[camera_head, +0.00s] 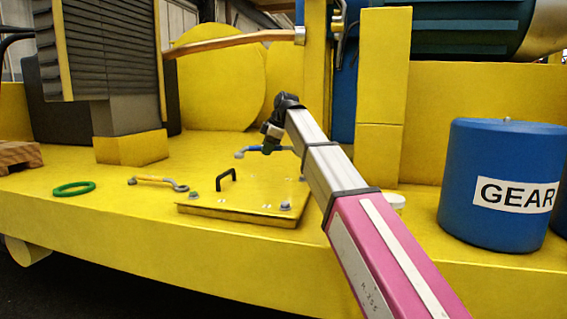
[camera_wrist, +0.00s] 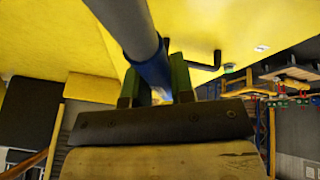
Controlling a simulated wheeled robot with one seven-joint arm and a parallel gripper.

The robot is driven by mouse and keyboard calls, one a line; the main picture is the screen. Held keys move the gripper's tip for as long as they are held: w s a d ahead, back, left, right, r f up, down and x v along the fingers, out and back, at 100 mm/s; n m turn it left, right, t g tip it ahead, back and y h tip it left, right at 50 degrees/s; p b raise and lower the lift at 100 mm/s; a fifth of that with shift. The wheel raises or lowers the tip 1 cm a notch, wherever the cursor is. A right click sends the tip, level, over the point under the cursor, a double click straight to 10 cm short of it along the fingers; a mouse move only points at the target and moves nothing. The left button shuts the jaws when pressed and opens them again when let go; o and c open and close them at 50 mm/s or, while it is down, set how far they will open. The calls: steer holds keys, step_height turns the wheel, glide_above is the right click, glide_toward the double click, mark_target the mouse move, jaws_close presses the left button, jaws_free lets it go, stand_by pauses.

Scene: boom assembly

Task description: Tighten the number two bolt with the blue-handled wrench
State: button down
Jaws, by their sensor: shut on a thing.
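My gripper (camera_head: 270,146) is shut on the handle of the blue-handled wrench (camera_head: 254,151), above the back of the yellow cover plate (camera_head: 240,205). In the wrist view the blue handle (camera_wrist: 152,76) sits between the two green fingers, and the grey shank runs up and left out of the picture. The wrench's grey end points left in the head view; I cannot tell whether it touches a bolt. Bolts show at the plate's front left corner (camera_head: 194,198) and front right corner (camera_head: 285,207). Bolt numbers are too small to read, so I cannot tell which is number two.
A black handle (camera_head: 226,180) stands up from the plate. A yellow-handled wrench (camera_head: 158,182) and a green ring (camera_head: 74,188) lie on the yellow deck to the left. A blue drum marked GEAR (camera_head: 490,225) stands at the right. A yellow post (camera_head: 383,95) rises behind my arm.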

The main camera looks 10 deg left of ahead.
steer(key=shift+n, duration=0.5)
steer(key=shift+s+d+f, duration=0.1)
steer(key=shift+s+f, duration=0.1)
steer(key=shift+f, duration=0.9)
steer(key=shift+s+f, duration=0.15)
steer(key=shift+f, duration=0.9)
steer(key=shift+s+d+f, duration=0.1)
steer(key=shift+s+f, duration=0.1)
steer(key=shift+f, duration=2)
steer(key=shift+w+a, duration=0.1)
steer(key=shift+w, duration=0.05)
steer(key=shift+w+a+m, duration=0.1)
steer(key=shift+w+m, duration=0.15)
steer(key=shift+m, duration=0.15)
steer(key=shift+w, duration=0.1)
steer(key=shift+w+a+m, duration=0.1)
steer(key=shift+w+m, duration=0.2)
steer(key=shift+w+a+m, duration=0.1)
steer(key=shift+w+m, duration=0.3)
